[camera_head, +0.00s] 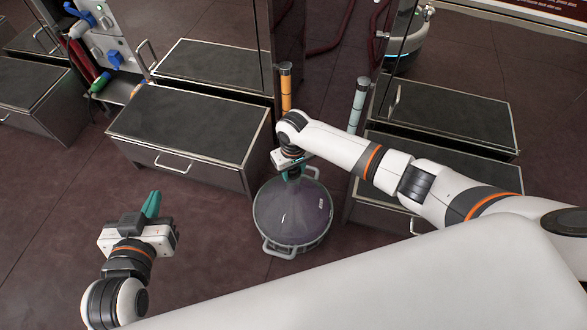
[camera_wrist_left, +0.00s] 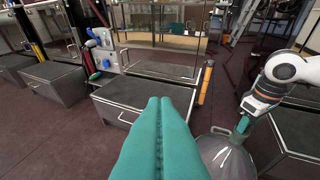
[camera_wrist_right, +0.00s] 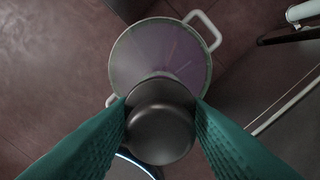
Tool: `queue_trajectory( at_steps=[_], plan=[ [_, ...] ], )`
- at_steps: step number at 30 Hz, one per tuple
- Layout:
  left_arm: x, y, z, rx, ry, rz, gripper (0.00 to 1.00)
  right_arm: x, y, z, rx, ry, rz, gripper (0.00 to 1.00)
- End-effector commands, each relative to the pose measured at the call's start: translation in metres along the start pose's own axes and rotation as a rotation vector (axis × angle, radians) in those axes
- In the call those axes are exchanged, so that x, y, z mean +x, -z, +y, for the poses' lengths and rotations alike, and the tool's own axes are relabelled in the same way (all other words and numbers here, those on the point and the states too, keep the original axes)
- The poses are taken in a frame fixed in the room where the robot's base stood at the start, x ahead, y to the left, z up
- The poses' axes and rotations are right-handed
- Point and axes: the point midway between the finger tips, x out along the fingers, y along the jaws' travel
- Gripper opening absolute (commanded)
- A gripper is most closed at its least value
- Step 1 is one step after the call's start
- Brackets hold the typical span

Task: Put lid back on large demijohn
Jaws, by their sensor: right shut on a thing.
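The large demijohn (camera_head: 292,217), a round clear purple-tinted vessel with two white-grey handles, stands upright on the floor at the middle of the head view. My right gripper (camera_head: 293,173) points down over its neck. In the right wrist view its two green fingers (camera_wrist_right: 162,112) are shut on the dark grey round lid (camera_wrist_right: 160,135), with the demijohn (camera_wrist_right: 155,50) below. Whether the lid touches the neck is hidden. My left gripper (camera_head: 152,203) is empty, its green fingers (camera_wrist_left: 158,105) pressed together, left of the demijohn and apart from it.
A low dark-topped cabinet (camera_head: 190,130) stands behind and left of the demijohn, another low box (camera_head: 385,185) to its right. An orange post (camera_head: 286,90) and a pale post (camera_head: 358,105) stand behind. Floor between my left gripper and the demijohn is clear.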

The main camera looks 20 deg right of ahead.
Motion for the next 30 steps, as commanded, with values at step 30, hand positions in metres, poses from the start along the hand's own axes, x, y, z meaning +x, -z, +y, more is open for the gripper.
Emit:
queue_trajectory(
  at_steps=[30],
  plan=[
    [-0.006,0.021,0.003,-0.001,-0.008,0.127,0.00,0.000,0.000,0.000,0.000,0.000,0.000,0.20]
  ],
)
